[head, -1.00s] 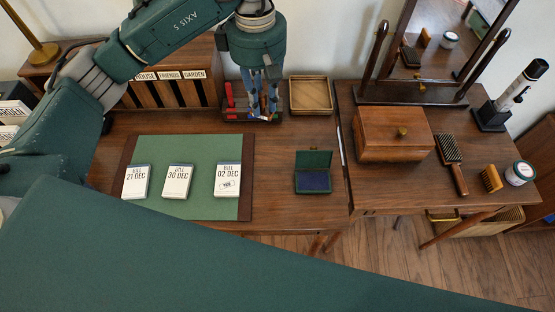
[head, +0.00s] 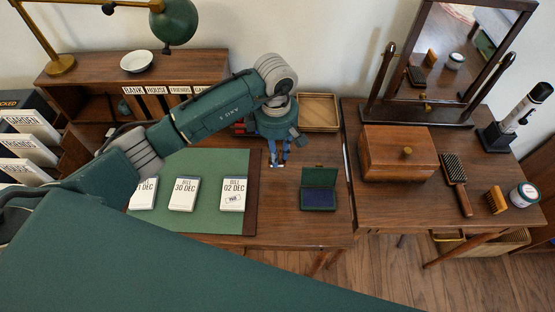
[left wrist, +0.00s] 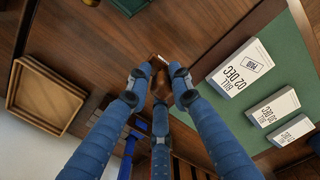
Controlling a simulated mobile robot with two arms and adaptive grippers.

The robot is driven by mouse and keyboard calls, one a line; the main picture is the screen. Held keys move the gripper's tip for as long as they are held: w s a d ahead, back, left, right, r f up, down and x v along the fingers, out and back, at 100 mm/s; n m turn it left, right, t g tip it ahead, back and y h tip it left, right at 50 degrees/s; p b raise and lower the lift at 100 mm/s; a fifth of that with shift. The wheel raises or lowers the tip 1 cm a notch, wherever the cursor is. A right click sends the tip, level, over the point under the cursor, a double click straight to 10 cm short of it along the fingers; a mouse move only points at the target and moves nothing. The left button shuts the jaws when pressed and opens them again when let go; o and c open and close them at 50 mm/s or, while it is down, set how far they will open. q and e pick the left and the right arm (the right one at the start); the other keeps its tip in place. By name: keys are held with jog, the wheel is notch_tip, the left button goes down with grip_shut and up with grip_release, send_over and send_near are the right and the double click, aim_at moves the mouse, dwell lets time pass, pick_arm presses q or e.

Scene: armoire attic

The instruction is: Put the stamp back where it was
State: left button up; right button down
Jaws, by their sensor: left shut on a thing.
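My left gripper (head: 278,160) is over the brown desk, between the green mat (head: 250,160) and the open green ink pad (head: 319,190). In the left wrist view, the fingers (left wrist: 160,85) are closed around the stamp (left wrist: 158,77), a small brown piece with a whitish end. The fingers hide much of it. The stamp rack (head: 240,129) is behind the gripper, mostly hidden by my arm, with red showing. Three bills lie on the mat; the 02 DEC bill (head: 233,194) bears a stamped mark. My right gripper is not in view.
An empty wooden tray (head: 318,112) stands at the back of the desk. A wooden box (head: 398,153), a brush (head: 456,184) and a mirror (head: 455,55) are on the table to the right. Labelled slots (head: 155,105) stand at the back left.

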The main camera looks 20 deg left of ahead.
pick_arm(q)
notch_tip(320, 180, down, 4)
jog(key=shift+f+p, duration=0.25)
jog(key=shift+p, duration=0.15)
jog(key=shift+f, duration=0.1)
jog(key=shift+f+b, duration=0.15)
jog(key=shift+b, duration=0.15)
jog(key=o, duration=0.9)
